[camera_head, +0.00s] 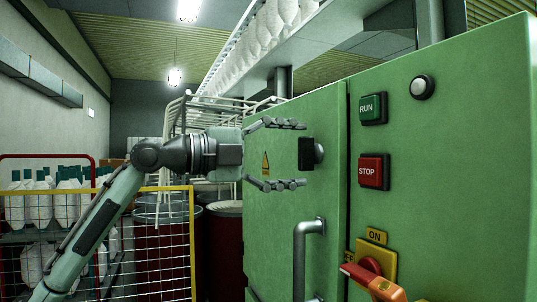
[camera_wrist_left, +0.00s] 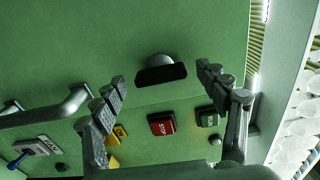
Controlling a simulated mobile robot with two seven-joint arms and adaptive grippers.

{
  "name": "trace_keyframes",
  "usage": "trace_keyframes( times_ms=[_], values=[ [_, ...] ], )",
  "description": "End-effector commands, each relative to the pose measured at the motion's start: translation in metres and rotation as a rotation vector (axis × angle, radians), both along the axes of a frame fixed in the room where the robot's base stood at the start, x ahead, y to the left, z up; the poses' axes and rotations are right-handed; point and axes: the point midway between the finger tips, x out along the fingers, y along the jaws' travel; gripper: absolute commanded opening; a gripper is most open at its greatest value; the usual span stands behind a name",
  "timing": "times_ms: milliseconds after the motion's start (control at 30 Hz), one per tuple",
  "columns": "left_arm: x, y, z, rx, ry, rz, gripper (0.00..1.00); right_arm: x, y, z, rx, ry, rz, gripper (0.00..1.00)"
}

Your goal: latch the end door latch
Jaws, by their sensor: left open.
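The end door latch (camera_head: 306,153) is a dark block with a rounded grey knob on the green end door (camera_head: 275,215), near the door's right edge. In the left wrist view the latch (camera_wrist_left: 161,75) shows as a black bar in front of a round grey hub, fixed to the green panel. My left gripper (camera_head: 302,154) is open, with one finger above and one below the level of the latch. In the left wrist view the latch lies between the spread fingertips, and no contact shows. My right gripper is in neither view.
A grey door handle (camera_head: 306,255) stands out below the latch. To the right are a green RUN button (camera_head: 372,108), a red STOP button (camera_head: 373,171) and a red and yellow switch (camera_head: 372,272). A yellow mesh fence (camera_head: 193,240) stands at left, under my left arm.

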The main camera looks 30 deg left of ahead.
Motion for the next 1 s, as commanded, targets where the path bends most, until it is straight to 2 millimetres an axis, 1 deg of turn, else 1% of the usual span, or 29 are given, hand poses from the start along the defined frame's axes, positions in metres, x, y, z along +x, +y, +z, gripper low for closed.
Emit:
trace_keyframes(
  times_ms=[300,533,700,1000],
  values=[
    [-0.047,0.036,-0.001,0.001,0.003,0.001,0.74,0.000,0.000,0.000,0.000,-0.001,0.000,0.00],
    [-0.075,0.057,0.000,0.001,-0.002,0.000,0.74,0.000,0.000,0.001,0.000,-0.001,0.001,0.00],
    [-0.085,0.066,0.000,0.002,-0.001,0.000,0.74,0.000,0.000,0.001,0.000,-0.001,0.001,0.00],
    [-0.088,0.068,0.000,0.003,-0.001,0.000,0.74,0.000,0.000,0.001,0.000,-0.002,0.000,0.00]
  ],
)
